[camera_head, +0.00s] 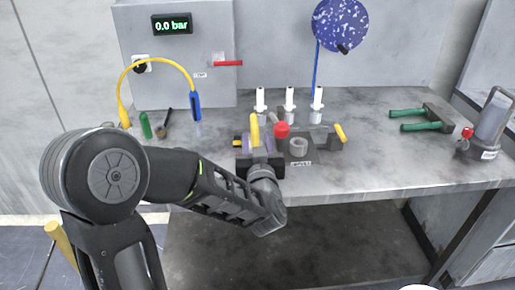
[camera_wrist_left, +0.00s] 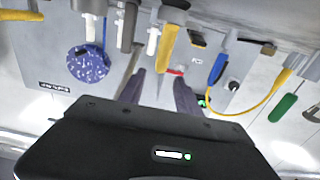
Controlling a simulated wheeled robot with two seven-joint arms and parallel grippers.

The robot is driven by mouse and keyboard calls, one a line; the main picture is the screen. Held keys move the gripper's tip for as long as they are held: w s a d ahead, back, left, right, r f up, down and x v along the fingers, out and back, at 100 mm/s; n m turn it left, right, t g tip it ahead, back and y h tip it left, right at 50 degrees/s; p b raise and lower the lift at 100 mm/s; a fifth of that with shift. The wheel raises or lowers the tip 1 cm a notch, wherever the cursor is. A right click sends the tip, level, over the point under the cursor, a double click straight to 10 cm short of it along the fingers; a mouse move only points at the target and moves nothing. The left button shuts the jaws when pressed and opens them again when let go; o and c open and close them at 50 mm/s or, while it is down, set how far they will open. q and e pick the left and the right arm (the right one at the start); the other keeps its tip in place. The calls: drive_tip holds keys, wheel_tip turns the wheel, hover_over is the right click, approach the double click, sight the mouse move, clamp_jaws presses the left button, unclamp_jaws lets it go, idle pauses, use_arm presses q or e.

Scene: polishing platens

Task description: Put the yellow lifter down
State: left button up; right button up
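The yellow lifter (camera_head: 255,130) stands roughly upright at the left end of the dark block on the bench. Its yellow shaft (camera_wrist_left: 169,42) also shows in the left wrist view, just beyond and between the fingertips. My left gripper (camera_head: 258,146) is low at the front of this block, one finger on each side of the lifter. In the wrist view, the fingers (camera_wrist_left: 160,80) are apart, with gaps beside the lifter. The lifter's lower end is hidden. My right gripper is not in view.
A red-capped item (camera_head: 282,130) and grey ring (camera_head: 299,147) sit close right of my gripper. Another yellow handle (camera_head: 340,133) is at the block's right end. White-tipped bottles (camera_head: 289,104) stand behind. Green-handled pliers (camera_head: 420,120) lie right. Bare bench (camera_head: 370,165) lies between.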

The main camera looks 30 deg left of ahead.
use_arm(q)
drive_tip(key=v, duration=0.2)
drive_tip(key=shift+s+d, duration=0.2)
drive_tip(key=shift+s, duration=0.05)
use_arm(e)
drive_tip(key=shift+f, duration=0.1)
use_arm(q)
drive_tip(key=shift+o, duration=0.3)
drive_tip(key=shift+a, duration=0.1)
